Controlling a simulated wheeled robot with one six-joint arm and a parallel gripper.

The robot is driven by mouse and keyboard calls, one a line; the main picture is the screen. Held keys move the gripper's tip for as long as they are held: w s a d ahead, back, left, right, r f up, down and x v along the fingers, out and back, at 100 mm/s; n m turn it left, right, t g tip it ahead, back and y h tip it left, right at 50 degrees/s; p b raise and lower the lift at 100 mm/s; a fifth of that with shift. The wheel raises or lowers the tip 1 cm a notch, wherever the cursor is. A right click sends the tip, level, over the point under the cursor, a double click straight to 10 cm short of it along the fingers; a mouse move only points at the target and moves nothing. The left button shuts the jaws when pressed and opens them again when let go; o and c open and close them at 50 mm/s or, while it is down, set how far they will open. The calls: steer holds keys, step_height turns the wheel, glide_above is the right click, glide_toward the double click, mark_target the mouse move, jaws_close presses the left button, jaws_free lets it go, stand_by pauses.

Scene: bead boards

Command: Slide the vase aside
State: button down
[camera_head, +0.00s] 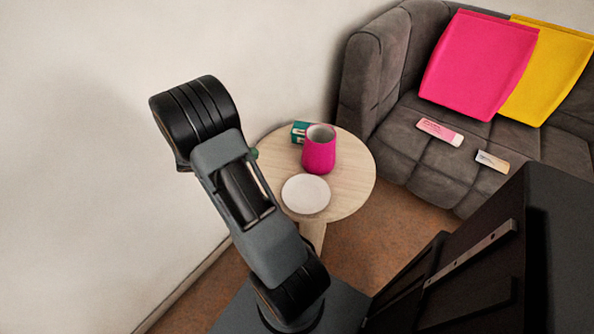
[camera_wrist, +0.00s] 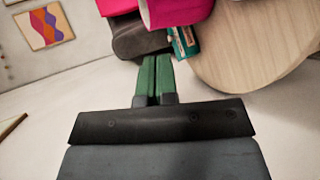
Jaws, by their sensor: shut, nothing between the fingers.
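The magenta vase (camera_head: 319,155) stands upright near the middle of the round wooden table (camera_head: 356,186), its open mouth facing up. It also shows in the wrist view (camera_wrist: 178,11), cut off by the top edge. My gripper (camera_wrist: 157,60) has green fingers pressed together with nothing between them. In the wrist view its tips point toward the vase, just below it in the picture; I cannot tell the exact gap. In the head view only a bit of green finger shows at the table's left edge, left of the vase and apart from it; my arm hides the rest.
A teal box (camera_head: 299,131) sits against the vase's back left side or just behind it. A white plate (camera_head: 306,194) lies in front of the vase. The table's right side is bare. A grey sofa (camera_head: 358,85) with cushions (camera_head: 478,62) stands at the right; the wall is close behind.

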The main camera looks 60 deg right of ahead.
steer(key=d+f+h+b, duration=0.1)
steer(key=d+f, duration=0.1)
steer(key=f, duration=0.2)
steer(key=w+d+f+h+b, duration=0.1)
steer(key=d+f+h+b, duration=0.1)
steer(key=f, duration=0.3)
steer(key=d+f+h+b, duration=0.1)
steer(key=d+f, duration=0.2)
steer(key=f, duration=0.1)
steer(key=shift+w+d+f+h+b, duration=0.15)
steer(key=shift+w+h+b, duration=0.15)
steer(key=b, duration=0.1)
glide_toward(304, 153)
steer(key=d, duration=0.2)
steer(key=d+r, duration=0.1)
steer(key=d, duration=0.1)
steer(key=shift+d, duration=0.35)
steer(key=shift+s+d, duration=0.3)
steer(key=shift+s, duration=0.7)
steer(key=shift+s+d+n, duration=0.25)
steer(key=shift+s+n, duration=0.05)
steer(key=shift+s, duration=0.4)
